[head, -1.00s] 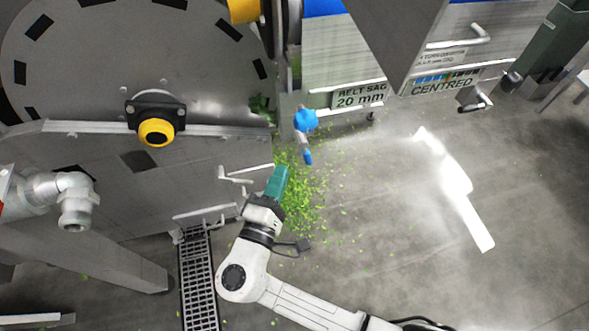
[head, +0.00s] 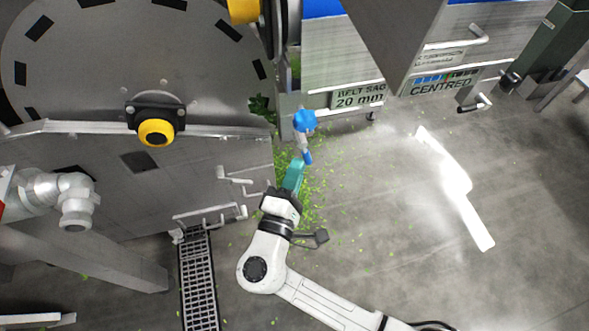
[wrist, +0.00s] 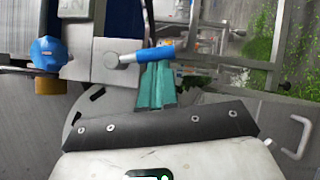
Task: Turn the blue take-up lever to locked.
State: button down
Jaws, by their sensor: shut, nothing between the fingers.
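The blue take-up lever (head: 308,157) hangs below a blue round knob (head: 305,121) at the machine's lower corner in the head view. In the wrist view the lever (wrist: 160,53) is a blue grip on a short metal arm, lying nearly level from a pivot on a grey plate. My gripper (head: 297,168) has teal fingers, shut and empty. Its fingertips are right at the blue grip in both views; I cannot tell whether they touch it. The blue knob also shows in the wrist view (wrist: 48,53), left of the lever.
A "BELT SAG 20 mm" sign (head: 360,96) and a "CENTRED" sign (head: 443,85) are on the machine to the right. A large grey drum housing (head: 150,60) with a yellow-black button (head: 156,131) stands left. Green scraps litter the floor; open floor lies right.

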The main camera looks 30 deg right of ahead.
jog(key=shift+s+d+n, duration=0.1)
jog(key=shift+d+n, duration=0.1)
jog(key=shift+n, duration=0.2)
jog(key=n, duration=0.1)
jog(key=d+n+t, duration=0.2)
jog(key=shift+s+f+n+h+b, duration=0.2)
jog(key=shift+s+n+h+b, duration=0.1)
jog(key=s+d+r+n+t+y+b, duration=0.1)
jog(key=d+r+n+t, duration=0.2)
jog(key=n, duration=0.4)
jog(key=shift+s+d+r+t+y, duration=0.15)
jog(key=shift+s+d+t+y, duration=0.15)
jog(key=shift+d+t, duration=0.55)
jog(key=shift+d+r, duration=0.1)
jog(key=shift+r, duration=0.05)
